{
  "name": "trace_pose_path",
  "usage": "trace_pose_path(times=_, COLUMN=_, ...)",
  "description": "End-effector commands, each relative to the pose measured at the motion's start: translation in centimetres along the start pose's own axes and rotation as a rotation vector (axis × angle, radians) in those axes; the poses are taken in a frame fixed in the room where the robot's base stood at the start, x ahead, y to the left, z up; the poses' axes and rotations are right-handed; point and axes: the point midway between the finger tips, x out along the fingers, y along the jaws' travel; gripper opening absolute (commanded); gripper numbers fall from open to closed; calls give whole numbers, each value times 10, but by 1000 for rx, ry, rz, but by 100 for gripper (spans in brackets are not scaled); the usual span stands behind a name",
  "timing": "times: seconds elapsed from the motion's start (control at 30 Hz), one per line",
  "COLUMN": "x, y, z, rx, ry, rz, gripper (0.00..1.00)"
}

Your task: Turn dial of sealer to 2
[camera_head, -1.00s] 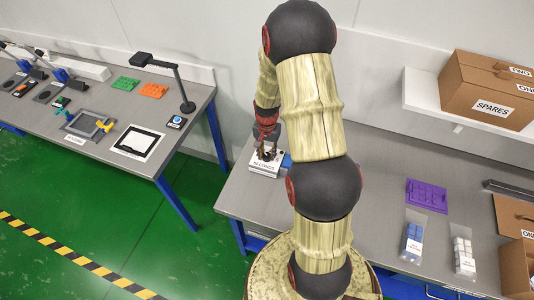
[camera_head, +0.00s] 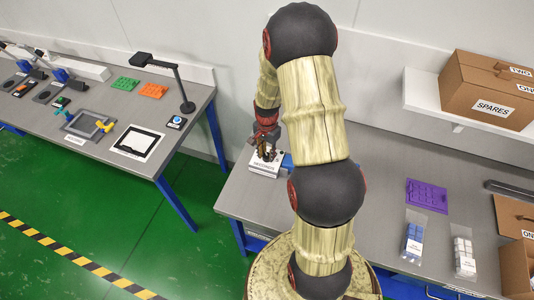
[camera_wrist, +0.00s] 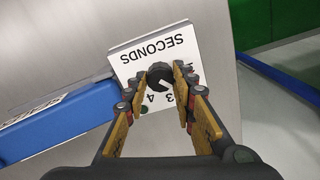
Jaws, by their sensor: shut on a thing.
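The sealer shows in the wrist view as a blue body (camera_wrist: 62,120) with a white dial plate (camera_wrist: 122,60) marked SECONDS. A dark round dial (camera_wrist: 160,74) sits on the plate, with the figures 3 and 4 visible beside it. A pale mark shows on the dial's edge near these figures, but its exact setting is unclear. My gripper (camera_wrist: 159,77) is shut on the dial, with one finger on each side. In the head view the white plate (camera_head: 262,170) lies at the left end of the grey bench, under my gripper (camera_head: 265,153).
The grey bench (camera_head: 385,175) also holds a purple tray (camera_head: 427,195) and small bags (camera_head: 413,243) at the right. A SPARES box (camera_head: 492,90) stands on a shelf above. Another workbench (camera_head: 90,115) stands at the left, across a green floor gap.

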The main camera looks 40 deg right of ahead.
Motion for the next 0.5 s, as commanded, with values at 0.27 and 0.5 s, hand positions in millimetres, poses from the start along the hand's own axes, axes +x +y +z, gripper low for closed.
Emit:
trace_pose_path(times=0.27, x=0, y=-1, z=0, rx=-1, ry=1, rz=-2, gripper=36)
trace_pose_path(times=0.5, x=0, y=0, z=0, rx=-1, ry=1, rz=-1, gripper=45)
